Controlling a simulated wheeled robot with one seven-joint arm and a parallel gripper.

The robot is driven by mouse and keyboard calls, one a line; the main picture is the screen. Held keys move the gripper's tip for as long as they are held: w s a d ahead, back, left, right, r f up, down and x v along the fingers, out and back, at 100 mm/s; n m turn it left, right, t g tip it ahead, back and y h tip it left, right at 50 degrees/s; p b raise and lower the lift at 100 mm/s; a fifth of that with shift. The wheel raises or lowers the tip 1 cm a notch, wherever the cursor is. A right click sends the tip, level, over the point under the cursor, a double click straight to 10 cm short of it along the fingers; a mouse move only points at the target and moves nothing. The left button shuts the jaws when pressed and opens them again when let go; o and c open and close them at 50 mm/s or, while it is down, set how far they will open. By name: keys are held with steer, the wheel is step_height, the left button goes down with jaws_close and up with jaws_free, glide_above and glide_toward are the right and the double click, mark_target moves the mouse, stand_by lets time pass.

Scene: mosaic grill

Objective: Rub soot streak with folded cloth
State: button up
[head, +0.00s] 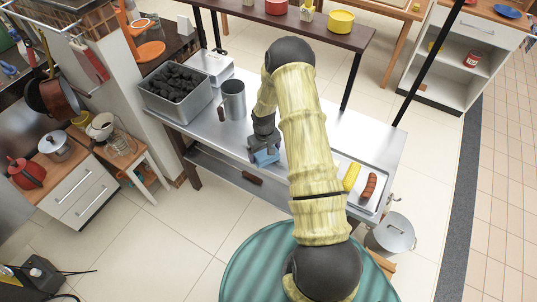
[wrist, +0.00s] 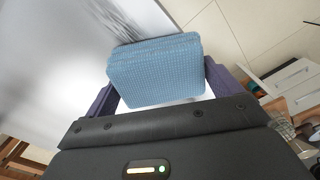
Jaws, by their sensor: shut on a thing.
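My gripper (head: 264,155) is shut on a folded blue cloth (wrist: 157,72), with one finger on each side of it in the wrist view. In the head view the cloth (head: 266,158) shows at the front part of the metal table, below my gripper. The cloth is at or close to the tabletop; I cannot tell if it touches. A dark soot streak (wrist: 122,22) lies on the grey metal surface, just beyond the cloth in the wrist view. The cloth may hide part of the streak. In the head view I cannot make out the streak.
On the metal table (head: 207,128) stand a bin of charcoal (head: 178,103), a grey mug (head: 233,100) and a white box (head: 208,66) to the left. A tray (head: 372,206) with corn (head: 351,177) and a sausage (head: 369,186) lies right of my arm. A lidded pot (head: 392,233) stands beyond the right end.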

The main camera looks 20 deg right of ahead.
steer(key=shift+w+a, duration=0.3)
steer(key=shift+w, duration=0.1)
steer(key=shift+r, duration=0.1)
steer(key=shift+w+a+f+b, duration=0.2)
steer(key=shift+w+a+b, duration=0.35)
steer(key=shift+w, duration=0.15)
steer(key=shift+w+a, duration=0.5)
steer(key=shift+w, duration=0.05)
steer(key=shift+w+a+b, duration=0.7)
steer(key=shift+w, duration=0.15)
steer(key=shift+w+a+r, duration=0.1)
steer(key=shift+w+a, duration=0.2)
steer(key=shift+w, duration=0.15)
